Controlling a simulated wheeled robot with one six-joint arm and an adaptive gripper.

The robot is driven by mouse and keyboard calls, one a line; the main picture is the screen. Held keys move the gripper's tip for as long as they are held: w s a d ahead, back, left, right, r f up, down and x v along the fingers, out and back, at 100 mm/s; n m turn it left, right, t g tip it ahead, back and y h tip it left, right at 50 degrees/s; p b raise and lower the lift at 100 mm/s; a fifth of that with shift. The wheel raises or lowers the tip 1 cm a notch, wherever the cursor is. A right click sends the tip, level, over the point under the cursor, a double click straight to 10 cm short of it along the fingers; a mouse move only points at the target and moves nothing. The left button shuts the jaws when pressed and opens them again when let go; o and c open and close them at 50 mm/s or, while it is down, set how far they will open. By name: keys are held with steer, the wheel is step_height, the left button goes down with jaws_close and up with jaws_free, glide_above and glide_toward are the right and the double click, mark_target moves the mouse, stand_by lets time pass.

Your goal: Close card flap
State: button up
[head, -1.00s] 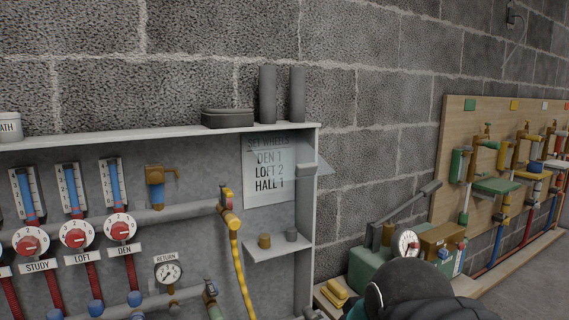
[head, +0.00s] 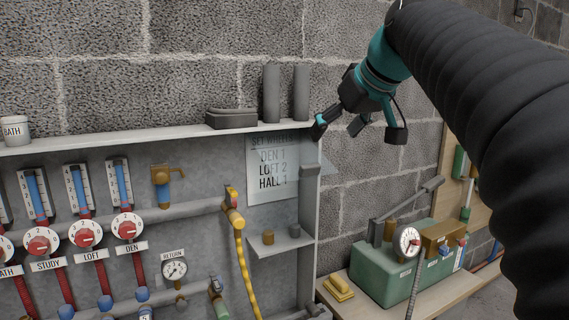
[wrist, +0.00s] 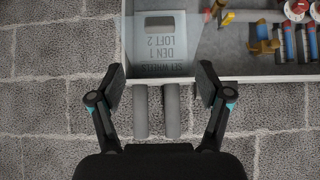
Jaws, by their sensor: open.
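The white card (head: 265,182) reads SET WHEELS, DEN 1, LOFT 2, HALL 1 and hangs on the back of the grey cabinet. A see-through flap (head: 322,168) stands out from it, tilted, with a grey grip piece on it. In the wrist view the card (wrist: 160,50) appears upside down beyond my fingers, with the flap's grey grip bar (wrist: 158,21) farther out. My gripper (head: 337,122) is open and empty, up by the cabinet's top right corner. In the wrist view my gripper (wrist: 162,72) has its fingers wide apart, above the shelf edge.
Two dark upright cylinders (head: 286,93) and a grey box (head: 231,118) stand on the cabinet's top. A small inner shelf (head: 281,243) with two small pieces is below the card. Pipes and dials (head: 126,226) are left. A green pump unit (head: 390,275) is right.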

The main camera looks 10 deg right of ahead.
mark_target(310, 164)
steer(key=x, duration=1.3)
steer(key=shift+s, duration=0.1)
jaws_close()
steer(key=shift+b, duration=0.35)
